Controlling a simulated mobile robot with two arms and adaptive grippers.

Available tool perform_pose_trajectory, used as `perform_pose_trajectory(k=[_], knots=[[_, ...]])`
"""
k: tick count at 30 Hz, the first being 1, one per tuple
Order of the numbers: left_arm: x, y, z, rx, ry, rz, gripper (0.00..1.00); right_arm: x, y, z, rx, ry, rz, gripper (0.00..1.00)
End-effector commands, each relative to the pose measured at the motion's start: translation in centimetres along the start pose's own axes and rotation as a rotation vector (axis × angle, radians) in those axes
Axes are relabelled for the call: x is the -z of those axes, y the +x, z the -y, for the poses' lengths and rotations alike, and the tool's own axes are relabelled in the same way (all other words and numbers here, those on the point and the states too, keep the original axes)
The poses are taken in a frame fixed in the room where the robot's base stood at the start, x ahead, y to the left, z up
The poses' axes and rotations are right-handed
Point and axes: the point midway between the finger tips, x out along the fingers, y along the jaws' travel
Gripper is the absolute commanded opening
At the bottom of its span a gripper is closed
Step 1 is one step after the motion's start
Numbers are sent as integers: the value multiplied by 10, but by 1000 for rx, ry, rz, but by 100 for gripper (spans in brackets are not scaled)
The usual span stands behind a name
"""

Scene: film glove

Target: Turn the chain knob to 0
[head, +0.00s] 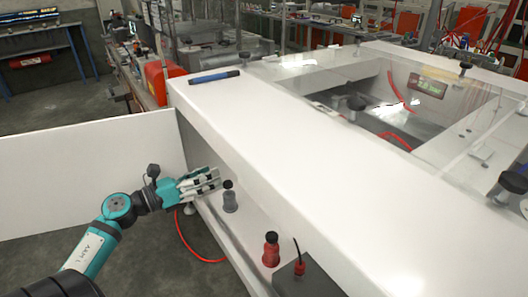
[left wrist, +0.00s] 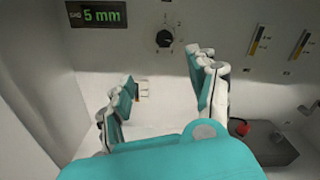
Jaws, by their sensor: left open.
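A round black knob (left wrist: 164,38) sits on the white panel in the left wrist view, with small marks around it. Its exact pointer setting is too small to read. A dark display (left wrist: 97,15) to its left reads "5 mm" in green. My left gripper (left wrist: 166,83) is open and empty, its teal and grey fingers spread below the knob in the picture and apart from it. In the head view my left gripper (head: 207,182) is at the side of the white machine (head: 290,130), below its top edge. The knob is hidden there. My right gripper is not in view.
A grey fitting with a black cap (head: 229,198), a red one (head: 271,250) and a grey box with a red button (head: 305,280) stand along the machine's lower ledge. Two yellow-and-black gauges (left wrist: 260,40) are right of the knob. A white panel (head: 90,170) stands at left.

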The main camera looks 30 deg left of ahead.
Motion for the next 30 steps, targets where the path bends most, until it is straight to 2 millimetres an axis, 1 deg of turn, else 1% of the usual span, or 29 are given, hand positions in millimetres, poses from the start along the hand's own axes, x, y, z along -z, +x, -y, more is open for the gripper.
perform_pose_trajectory(k=[1,2,5,7,11,15,21,24,27,30], knots=[[-5,1,6,15,45,-10,59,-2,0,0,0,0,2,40],[-7,3,8,20,62,-13,59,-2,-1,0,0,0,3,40],[-10,12,11,24,77,-15,59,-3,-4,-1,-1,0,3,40],[-11,23,11,23,74,-13,59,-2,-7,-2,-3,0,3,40],[-12,50,11,23,71,-11,59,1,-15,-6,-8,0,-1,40],[-12,81,12,22,69,-10,59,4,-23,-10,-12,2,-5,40],[-11,124,12,21,66,-9,59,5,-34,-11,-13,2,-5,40],[-10,143,13,20,66,-9,59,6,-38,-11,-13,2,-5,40],[-8,158,12,20,66,-10,59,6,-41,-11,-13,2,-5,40],[-7,167,12,19,67,-10,59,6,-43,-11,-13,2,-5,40]])
